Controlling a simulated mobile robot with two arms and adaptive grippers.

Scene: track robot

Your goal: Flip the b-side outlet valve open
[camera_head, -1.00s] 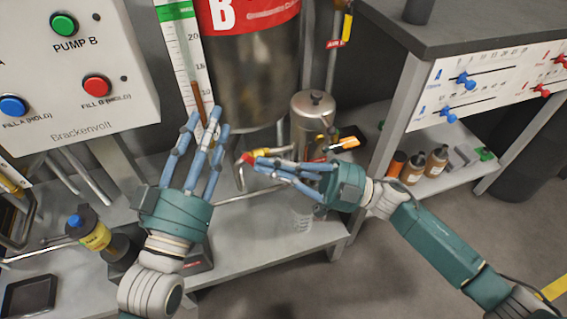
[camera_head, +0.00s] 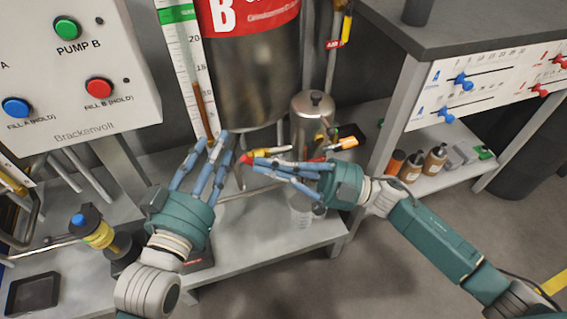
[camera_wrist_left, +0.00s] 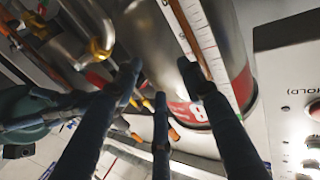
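The big steel tank B (camera_head: 248,70) stands at the back centre under a red B label. A small red-tipped part (camera_head: 246,159), likely the outlet valve handle, shows below the tank, right at the fingertips of my right gripper (camera_head: 256,166). Contact cannot be told. The right gripper's blue fingers are spread and point left. My left gripper (camera_head: 213,142) is open and empty, its fingers pointing up in front of the tank's base, left of the red tip. In the left wrist view, the left fingers (camera_wrist_left: 160,95) are spread, with yellow fittings (camera_wrist_left: 98,48) and pipes beyond. The valve's position is unclear.
A control box with buttons (camera_head: 80,70) is at the left. A small steel canister (camera_head: 312,118) stands right of the tank. A yellow-labelled fitting (camera_head: 100,235) and a black tray (camera_head: 33,293) are at lower left. A side bench (camera_head: 450,25) stands at right.

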